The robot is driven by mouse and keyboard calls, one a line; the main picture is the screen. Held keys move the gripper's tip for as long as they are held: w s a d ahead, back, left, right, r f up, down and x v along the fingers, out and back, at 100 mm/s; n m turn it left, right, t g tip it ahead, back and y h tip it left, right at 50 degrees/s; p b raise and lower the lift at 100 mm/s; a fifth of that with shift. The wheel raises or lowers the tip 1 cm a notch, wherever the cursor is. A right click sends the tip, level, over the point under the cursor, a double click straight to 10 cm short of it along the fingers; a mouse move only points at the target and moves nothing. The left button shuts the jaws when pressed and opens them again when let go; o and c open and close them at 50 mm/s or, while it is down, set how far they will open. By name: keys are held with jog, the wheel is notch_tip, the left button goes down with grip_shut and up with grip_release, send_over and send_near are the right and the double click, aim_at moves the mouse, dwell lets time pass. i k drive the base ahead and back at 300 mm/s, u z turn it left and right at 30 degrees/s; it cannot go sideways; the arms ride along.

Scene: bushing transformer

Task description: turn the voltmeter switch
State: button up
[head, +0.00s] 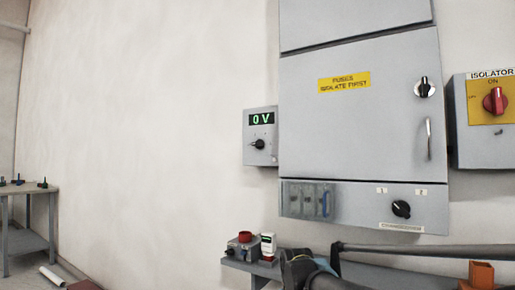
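The voltmeter (249,150) is a small grey box on the white wall, left of the large grey cabinet. Its green display (262,118) reads 0 V. The voltmeter switch (258,144) is a black rotary knob below the display, its pointer turned toward the left. Nothing covers the switch. Dark links of my arm show low in the picture, well below the voltmeter. I cannot make out my gripper's fingers in this view.
The cabinet (360,120) carries a yellow fuse label, a handle and knobs. A red isolator switch (495,101) is at right. Below stands a shelf with a red-topped box (243,245) and a small meter (268,245). A bench (32,189) stands far left. The wall left of the voltmeter is clear.

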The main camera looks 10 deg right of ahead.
aim_at(260, 144)
jog(key=u, duration=1.85)
jog(key=k, duration=1.55)
jog(key=z, duration=0.3)
jog(key=i, duration=1)
